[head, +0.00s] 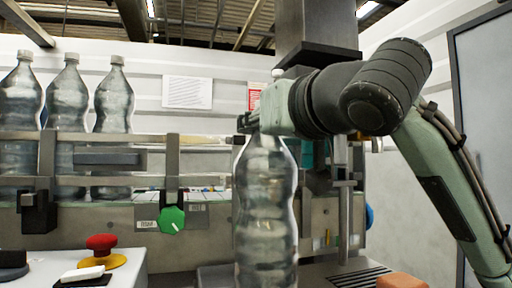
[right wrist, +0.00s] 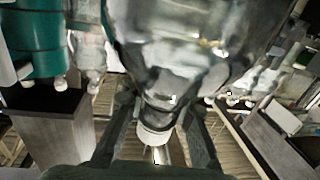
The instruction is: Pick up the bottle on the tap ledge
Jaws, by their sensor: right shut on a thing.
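A clear, ribbed bottle (head: 265,205) stands upright in the middle of the head view, its base at the lower picture edge. My right gripper (head: 250,122) is shut on its neck, with my arm reaching in from the right. In the right wrist view the bottle (right wrist: 175,65) fills the middle, with its pale cap (right wrist: 153,135) between the two dark fingers of the gripper (right wrist: 160,118). The bottle's underside is hidden, so I cannot tell whether it touches a surface. My left gripper is in neither view.
Several similar bottles (head: 113,95) stand behind a metal rail (head: 110,137) on the left. A green knob (head: 172,219) and a red button (head: 102,242) are in front of them. A dark grated surface (head: 350,275) and an orange block (head: 401,281) lie at lower right.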

